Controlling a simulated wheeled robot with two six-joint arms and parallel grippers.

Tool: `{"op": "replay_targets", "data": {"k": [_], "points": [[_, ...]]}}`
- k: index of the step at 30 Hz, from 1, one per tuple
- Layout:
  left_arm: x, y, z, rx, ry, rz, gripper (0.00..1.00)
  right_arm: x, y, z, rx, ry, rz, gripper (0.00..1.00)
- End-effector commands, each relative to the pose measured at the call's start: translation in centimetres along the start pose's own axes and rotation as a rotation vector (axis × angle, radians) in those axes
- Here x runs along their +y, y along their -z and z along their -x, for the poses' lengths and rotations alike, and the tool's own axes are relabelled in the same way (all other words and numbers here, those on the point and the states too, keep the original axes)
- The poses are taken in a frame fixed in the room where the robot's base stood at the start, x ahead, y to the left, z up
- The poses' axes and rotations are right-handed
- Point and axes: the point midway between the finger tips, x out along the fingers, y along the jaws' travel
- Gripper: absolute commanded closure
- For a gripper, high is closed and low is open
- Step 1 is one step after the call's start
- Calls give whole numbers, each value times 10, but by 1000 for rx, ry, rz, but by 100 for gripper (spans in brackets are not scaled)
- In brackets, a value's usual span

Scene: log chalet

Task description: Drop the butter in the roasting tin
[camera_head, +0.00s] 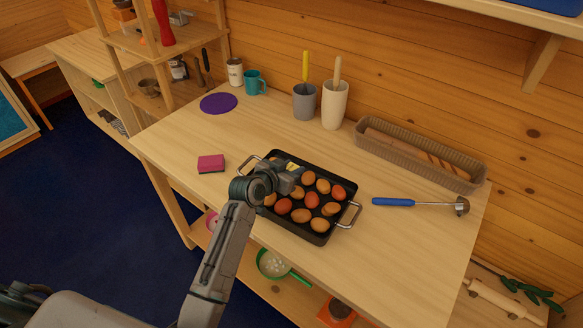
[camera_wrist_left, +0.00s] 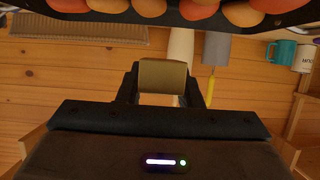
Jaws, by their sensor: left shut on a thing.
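The roasting tin (camera_head: 314,236) is black with two metal side handles and stands on the wooden table. It holds several round orange and reddish-brown pieces. My left gripper (camera_head: 292,172) is over the tin's far left part in the head view. It is shut on the butter (camera_head: 292,166), a small yellow block mostly hidden by the gripper. In the left wrist view the butter (camera_wrist_left: 163,75) sits between the two fingers, and the tin's dark edge (camera_wrist_left: 160,18) runs along the top. My right gripper is not in view.
A pink sponge (camera_head: 211,164) lies left of the tin. A ladle (camera_head: 420,203) lies to its right. A long basket (camera_head: 420,155), a beige cup (camera_head: 334,106), a grey cup (camera_head: 304,104) and a teal mug (camera_head: 254,84) stand behind. The table's front right is clear.

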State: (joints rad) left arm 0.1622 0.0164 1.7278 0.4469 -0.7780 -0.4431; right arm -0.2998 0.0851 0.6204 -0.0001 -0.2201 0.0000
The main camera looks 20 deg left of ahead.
Motion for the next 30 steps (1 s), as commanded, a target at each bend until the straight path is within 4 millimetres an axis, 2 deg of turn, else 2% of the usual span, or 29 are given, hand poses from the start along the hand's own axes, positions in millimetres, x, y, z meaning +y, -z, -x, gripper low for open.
{"op": "replay_targets", "data": {"k": [2,3,6,15,19,23,30], "points": [[0,1,0,0,0,0,90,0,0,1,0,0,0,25],[0,0,0,0,0,0,62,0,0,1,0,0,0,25],[0,1,0,0,0,0,42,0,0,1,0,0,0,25],[0,0,1,-1,0,0,42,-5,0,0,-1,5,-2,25],[0,-2,10,0,1,-1,42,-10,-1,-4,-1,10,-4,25],[0,-3,29,0,1,-2,42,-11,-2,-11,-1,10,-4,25],[0,-3,75,-1,1,-4,42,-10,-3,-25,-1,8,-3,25]]}}
